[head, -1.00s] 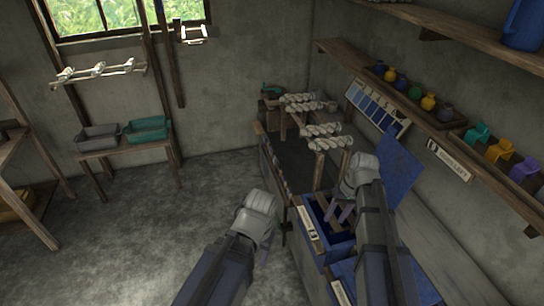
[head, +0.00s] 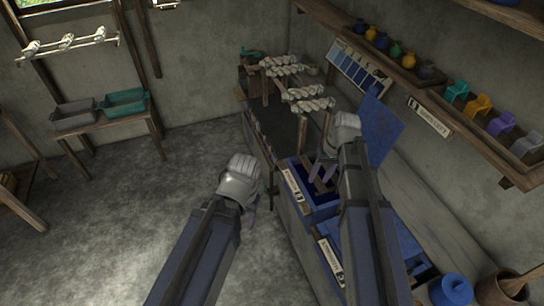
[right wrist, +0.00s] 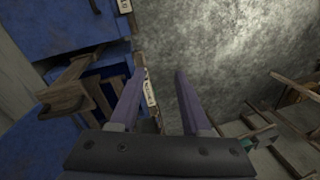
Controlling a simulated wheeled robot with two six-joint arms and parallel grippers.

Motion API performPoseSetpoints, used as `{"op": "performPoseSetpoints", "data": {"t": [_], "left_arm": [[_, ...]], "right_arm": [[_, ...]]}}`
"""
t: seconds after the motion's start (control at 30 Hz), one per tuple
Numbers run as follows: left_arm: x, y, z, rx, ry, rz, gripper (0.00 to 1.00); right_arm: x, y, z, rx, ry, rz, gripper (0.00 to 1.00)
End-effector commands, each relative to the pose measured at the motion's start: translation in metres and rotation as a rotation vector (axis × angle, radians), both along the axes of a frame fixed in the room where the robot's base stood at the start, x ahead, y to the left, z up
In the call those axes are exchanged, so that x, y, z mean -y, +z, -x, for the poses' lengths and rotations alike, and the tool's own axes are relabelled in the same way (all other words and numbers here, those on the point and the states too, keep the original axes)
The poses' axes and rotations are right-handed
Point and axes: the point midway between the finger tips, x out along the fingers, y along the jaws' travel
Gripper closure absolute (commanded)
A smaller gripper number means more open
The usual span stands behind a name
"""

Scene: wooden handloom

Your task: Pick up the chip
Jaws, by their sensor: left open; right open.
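I cannot make out a separate chip for certain; a card of blue swatches (head: 360,68) leans at the wall behind the bench. My right gripper (head: 320,175) is open above an open blue box with a raised blue lid (head: 372,130). In the right wrist view its two purple fingers (right wrist: 160,75) are apart with nothing visible between them, and the box's wooden slats (right wrist: 102,98) show to their left. My left gripper (head: 262,198) is open and empty in front of the bench, over the floor. The inside of the box is dark and partly hidden.
Rope-wrapped wooden racks (head: 305,98) stand on the bench behind the box. A wall shelf (head: 440,100) with small coloured pots and several coloured chair-like pieces runs along the right. Grey (head: 75,115) and green (head: 125,102) trays sit on a far table.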

Motion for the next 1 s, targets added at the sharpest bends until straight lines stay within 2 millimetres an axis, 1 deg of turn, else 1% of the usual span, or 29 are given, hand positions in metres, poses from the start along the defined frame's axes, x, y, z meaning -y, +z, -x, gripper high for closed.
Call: {"op": "performPoseSetpoints", "data": {"t": [0.47,0.57,0.67,0.8,0.9,1.0], "left_arm": [[0.000,0.000,0.000,0.000,0.000,0.000,0.50],[0.000,-0.004,0.000,0.000,0.000,0.000,0.50],[0.000,-0.019,0.000,0.000,-0.001,0.000,0.50],[0.000,-0.047,0.000,0.000,-0.004,-0.001,0.50],[0.000,-0.063,0.000,0.000,-0.006,-0.001,0.50],[0.000,-0.075,0.000,0.000,-0.007,-0.001,0.50]], "right_arm": [[0.000,0.000,0.000,0.000,0.000,0.000,0.53],[-0.006,-0.005,0.005,-0.002,0.011,0.007,0.53],[-0.029,-0.021,0.024,-0.011,0.050,0.039,0.53],[-0.073,-0.050,0.067,-0.023,0.140,0.123,0.53],[-0.097,-0.067,0.097,-0.022,0.200,0.185,0.53],[-0.113,-0.079,0.120,-0.017,0.249,0.236,0.53]]}}
